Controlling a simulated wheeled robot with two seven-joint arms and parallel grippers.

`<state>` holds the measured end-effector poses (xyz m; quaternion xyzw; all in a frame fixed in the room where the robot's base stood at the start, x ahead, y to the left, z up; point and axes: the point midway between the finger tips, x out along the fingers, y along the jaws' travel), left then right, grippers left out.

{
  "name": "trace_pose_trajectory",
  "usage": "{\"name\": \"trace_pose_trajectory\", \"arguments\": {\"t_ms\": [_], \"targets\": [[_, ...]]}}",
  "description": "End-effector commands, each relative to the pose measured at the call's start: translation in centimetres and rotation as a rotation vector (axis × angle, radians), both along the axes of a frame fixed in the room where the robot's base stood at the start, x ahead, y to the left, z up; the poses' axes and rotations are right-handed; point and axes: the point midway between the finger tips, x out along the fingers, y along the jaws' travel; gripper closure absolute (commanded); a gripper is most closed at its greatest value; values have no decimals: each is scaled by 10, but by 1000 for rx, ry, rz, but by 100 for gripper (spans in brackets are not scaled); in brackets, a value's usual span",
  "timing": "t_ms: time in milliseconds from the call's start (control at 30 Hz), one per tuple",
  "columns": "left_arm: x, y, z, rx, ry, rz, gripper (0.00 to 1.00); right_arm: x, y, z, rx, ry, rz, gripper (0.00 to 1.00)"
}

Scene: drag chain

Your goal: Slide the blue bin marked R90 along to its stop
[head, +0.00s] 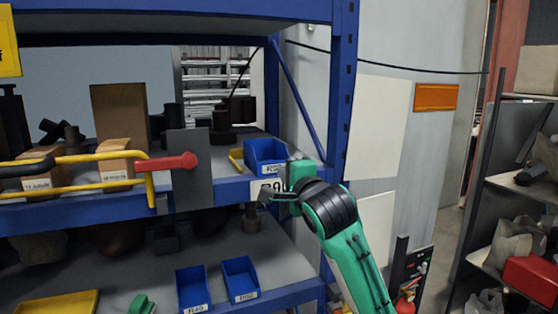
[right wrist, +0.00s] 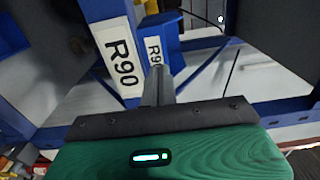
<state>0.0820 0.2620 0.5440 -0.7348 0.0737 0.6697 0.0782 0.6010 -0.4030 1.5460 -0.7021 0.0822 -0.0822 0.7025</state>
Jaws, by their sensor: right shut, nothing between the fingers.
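The blue bin (head: 262,149) stands on the upper shelf near its right end, its small white label facing front. In the right wrist view the bin (right wrist: 165,27) carries a label that reads R90, partly covered. A larger R90 plate (head: 262,187) is on the blue shelf edge below it, and this plate (right wrist: 120,56) also shows in the right wrist view. My right gripper (head: 268,196) is shut and empty, in front of the shelf edge by the plate. Its fingers (right wrist: 158,72) appear just below the bin's label; contact cannot be told. My left gripper is not in view.
A yellow bracket (head: 236,159) is left of the bin. A blue upright (head: 342,95) bounds the shelf at right. A yellow rail with a red handle (head: 168,162) and a grey plate (head: 189,160) stand at left. Two blue bins (head: 240,279) sit on the lower shelf.

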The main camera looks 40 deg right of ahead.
Motion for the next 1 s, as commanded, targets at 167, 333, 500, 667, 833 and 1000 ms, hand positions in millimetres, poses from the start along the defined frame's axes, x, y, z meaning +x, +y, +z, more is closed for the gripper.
{"name": "trace_pose_trajectory", "arguments": {"t_ms": [167, 333, 500, 667, 833, 1000], "targets": [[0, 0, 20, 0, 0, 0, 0, 23, -6, 3, -1, 3, -2, 100], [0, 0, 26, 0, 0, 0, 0, 34, -8, 1, -1, 1, 0, 100], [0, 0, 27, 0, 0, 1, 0, 37, -9, -1, 0, 1, 0, 100], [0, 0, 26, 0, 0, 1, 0, 37, -9, -1, 0, 0, 0, 100], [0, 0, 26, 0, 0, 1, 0, 39, -9, -1, 2, 1, 0, 100], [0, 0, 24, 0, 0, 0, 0, 56, -13, -1, 6, 0, 0, 100]]}}
